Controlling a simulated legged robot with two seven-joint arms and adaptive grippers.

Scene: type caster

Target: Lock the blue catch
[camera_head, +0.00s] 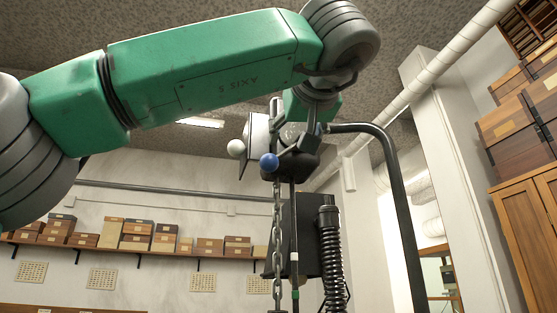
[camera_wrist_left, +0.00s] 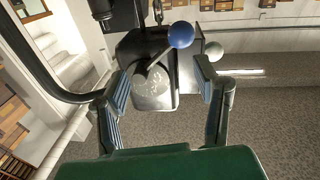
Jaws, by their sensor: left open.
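The blue catch shows as a blue ball knob (camera_head: 268,161) on a short lever, at the front of a dark hanging housing. In the left wrist view the blue knob (camera_wrist_left: 181,34) tilts up and right on its lever, in front of a worn metal face (camera_wrist_left: 152,88). A white ball knob (camera_head: 236,148) sits just left of it in the head view. My left gripper (camera_wrist_left: 160,72) is open, its fingers on either side of the metal face and lever. I see no clear contact. My right gripper is not in view.
A chain (camera_head: 277,230) hangs below the housing, beside a black box (camera_head: 308,235) and coiled cable (camera_head: 331,260). A thick black curved bar (camera_head: 400,190) runs down at right. A shelf of boxes (camera_head: 135,248) lines the back wall. Wooden cabinets (camera_head: 530,215) stand at right.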

